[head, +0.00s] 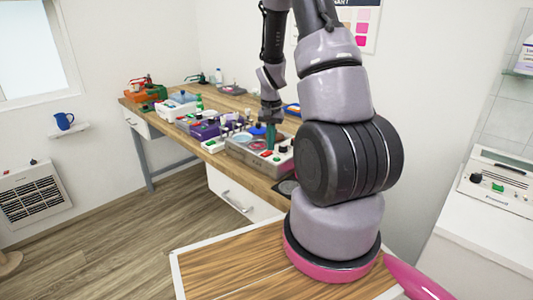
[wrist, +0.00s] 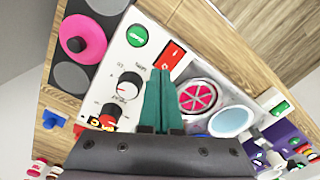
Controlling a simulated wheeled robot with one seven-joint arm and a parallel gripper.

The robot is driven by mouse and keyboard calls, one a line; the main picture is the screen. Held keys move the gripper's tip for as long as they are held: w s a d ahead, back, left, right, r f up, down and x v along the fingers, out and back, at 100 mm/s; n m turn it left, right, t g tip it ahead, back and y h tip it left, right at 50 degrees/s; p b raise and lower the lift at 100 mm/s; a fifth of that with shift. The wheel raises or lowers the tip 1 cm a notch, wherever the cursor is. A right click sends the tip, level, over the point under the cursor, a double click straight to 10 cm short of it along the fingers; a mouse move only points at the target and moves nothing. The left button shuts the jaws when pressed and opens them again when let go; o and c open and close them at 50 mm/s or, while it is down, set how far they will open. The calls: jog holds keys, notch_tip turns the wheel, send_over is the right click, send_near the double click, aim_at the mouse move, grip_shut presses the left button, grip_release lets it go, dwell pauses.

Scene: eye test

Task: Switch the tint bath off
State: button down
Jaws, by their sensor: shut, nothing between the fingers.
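A pale box (head: 250,164) with two round wells stands at the near end of the bench and looks like the tint bath. In the wrist view its panel (wrist: 150,62) carries a red rocker switch (wrist: 171,55), a round green button (wrist: 137,36) and two knobs (wrist: 129,86). One well shows a pink wheel-like pattern (wrist: 198,96), the other pale blue (wrist: 231,121). My gripper (head: 271,147) has teal fingers, shut and empty, over the panel.
Dark round plates and a pink object (wrist: 84,40) are beside the panel. A purple unit (head: 205,130) and several small bottles crowd the bench beyond the box. A white appliance (head: 500,180) stands at the right. The floor (head: 110,235) in front of the bench is clear.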

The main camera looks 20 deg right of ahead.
notch_tip(320, 180, up, 7)
dwell(1.0)
jog(key=shift+f, duration=0.1)
jog(key=s+a+r+n+t+y, duration=0.15)
jog(key=s+a+r, duration=0.25)
jog(key=r, duration=0.5)
jog(key=s+a+r+t+h, duration=0.1)
jog(key=s+a+r+t, duration=0.2)
jog(key=r, duration=0.6)
jog(key=s+a+r+n+t+y, duration=0.1)
jog(key=s+a+r, duration=0.5)
jog(key=s, duration=0.6)
notch_tip(320, 180, up, 3)
jog(key=shift+s+a+f+n+t, duration=0.2)
jog(key=shift+s+n+t, duration=0.15)
jog(key=shift+n+t, duration=0.4)
jog(key=shift+y, duration=0.25)
